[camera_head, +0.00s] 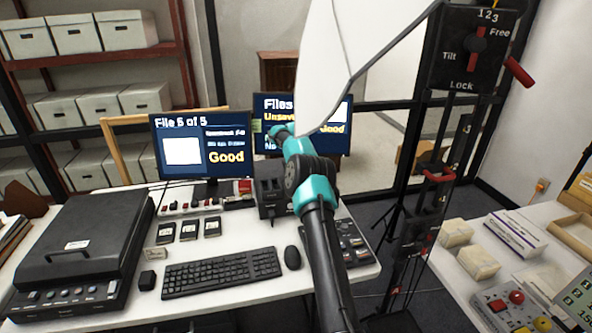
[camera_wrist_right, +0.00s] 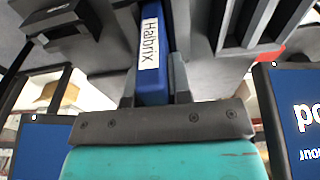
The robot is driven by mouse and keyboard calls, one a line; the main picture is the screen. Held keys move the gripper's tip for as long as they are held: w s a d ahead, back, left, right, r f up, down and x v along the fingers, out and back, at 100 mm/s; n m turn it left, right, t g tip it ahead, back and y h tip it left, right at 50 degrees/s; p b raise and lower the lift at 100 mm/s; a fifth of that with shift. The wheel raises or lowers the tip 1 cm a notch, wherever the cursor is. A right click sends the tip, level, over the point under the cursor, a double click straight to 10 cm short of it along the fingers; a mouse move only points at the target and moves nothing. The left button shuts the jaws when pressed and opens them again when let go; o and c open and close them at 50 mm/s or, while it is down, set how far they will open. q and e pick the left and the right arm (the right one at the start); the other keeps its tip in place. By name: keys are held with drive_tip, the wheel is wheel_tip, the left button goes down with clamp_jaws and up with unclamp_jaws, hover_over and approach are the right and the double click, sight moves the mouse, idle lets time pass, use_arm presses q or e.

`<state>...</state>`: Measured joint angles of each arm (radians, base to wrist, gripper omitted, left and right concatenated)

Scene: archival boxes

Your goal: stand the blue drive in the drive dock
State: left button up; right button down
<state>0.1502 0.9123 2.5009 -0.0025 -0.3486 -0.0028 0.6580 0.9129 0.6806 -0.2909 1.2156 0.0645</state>
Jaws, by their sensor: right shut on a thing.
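The blue drive (camera_wrist_right: 152,62) with a white "Halbrix" label shows in the right wrist view. My right gripper (camera_wrist_right: 154,84) is shut on it, one dark finger on each side, and the drive's far end runs out of the top of that view. In the head view my right arm reaches up from the bottom, and its teal wrist (camera_head: 280,132) is in front of the right monitor. The fingers and drive are hidden there. A dark upright box, apparently the drive dock (camera_head: 268,190), stands on the desk just left of the arm, partly covered. My left gripper is not in view.
A keyboard (camera_head: 222,272), mouse (camera_head: 292,258) and several small dark labelled items (camera_head: 188,231) lie on the desk. A monitor (camera_head: 203,147) stands behind. A large black case (camera_head: 85,245) fills the left. A black stand (camera_head: 430,190) rises right of the arm.

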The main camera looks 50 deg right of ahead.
drive_tip(key=shift+f, duration=0.7)
drive_tip(key=c, duration=1)
unclamp_jaws()
drive_tip(key=shift+o, duration=0.2)
